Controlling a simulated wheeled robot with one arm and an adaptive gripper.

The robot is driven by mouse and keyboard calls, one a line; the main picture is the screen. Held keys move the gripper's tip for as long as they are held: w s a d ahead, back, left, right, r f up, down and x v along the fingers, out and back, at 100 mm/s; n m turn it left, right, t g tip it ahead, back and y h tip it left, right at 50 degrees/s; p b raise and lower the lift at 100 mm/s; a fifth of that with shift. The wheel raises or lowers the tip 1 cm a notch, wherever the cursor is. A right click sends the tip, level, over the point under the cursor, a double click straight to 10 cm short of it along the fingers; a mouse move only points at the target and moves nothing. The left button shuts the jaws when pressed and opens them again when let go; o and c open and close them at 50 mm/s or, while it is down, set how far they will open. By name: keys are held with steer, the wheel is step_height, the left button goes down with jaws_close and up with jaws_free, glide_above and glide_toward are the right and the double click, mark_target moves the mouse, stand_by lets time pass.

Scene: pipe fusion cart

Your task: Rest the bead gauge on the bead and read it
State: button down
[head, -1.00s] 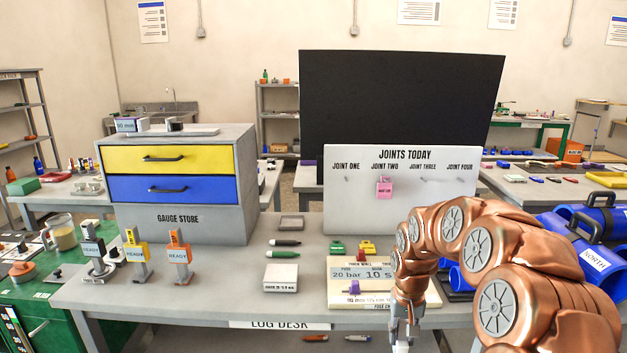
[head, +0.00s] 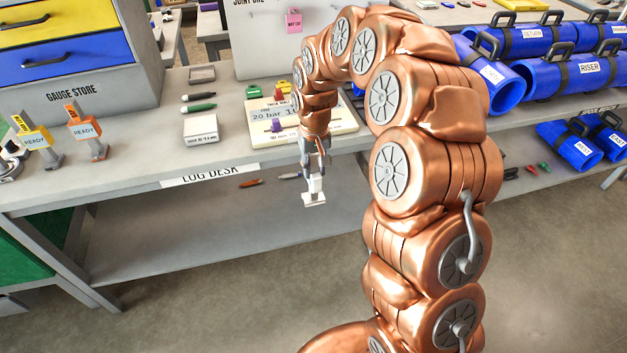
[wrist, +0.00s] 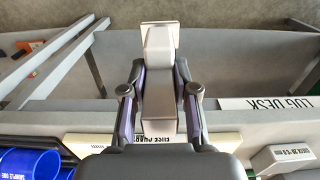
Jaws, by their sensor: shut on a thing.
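My gripper (head: 316,170) hangs in front of the log desk's front edge, pointing down. In the wrist view my gripper (wrist: 160,95) is shut on a pale grey and white gauge-like piece with a flat plate at its far end, likely the bead gauge (wrist: 158,45). The held piece also shows in the head view (head: 314,198), below the desk top and apart from it. Blue pipes (head: 527,40) lie at the right, one labelled RISER. No bead can be made out on them, and no gauge reading is legible.
The log desk (head: 150,150) carries a cream plate (head: 345,118), pens and a white box (head: 200,129). Two READY-tagged stands (head: 84,130) are at the left, by the gauge store (head: 85,85). A lower shelf (head: 180,240) runs beneath. The floor in front is clear.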

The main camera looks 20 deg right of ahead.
stand_by(0.9)
steer(key=s+a+r+n+p, duration=0.25)
steer(key=s+r, duration=0.35)
steer(key=r, duration=0.4)
steer(key=s+a+r+n+p, duration=0.1)
steer(key=s+r+n+p, duration=0.2)
steer(key=s+r, duration=0.6)
steer(key=s+a+r+n+p, duration=0.2)
steer(key=s+r+n, duration=0.15)
steer(key=r, duration=0.85)
steer(key=s+d+r+n+p, duration=0.1)
steer(key=s+r+n+p, duration=0.1)
steer(key=s+r, duration=0.6)
steer(key=shift+s+d+n+p, duration=0.4)
steer(key=shift+s+p, duration=0.15)
steer(key=shift+s, duration=1.05)
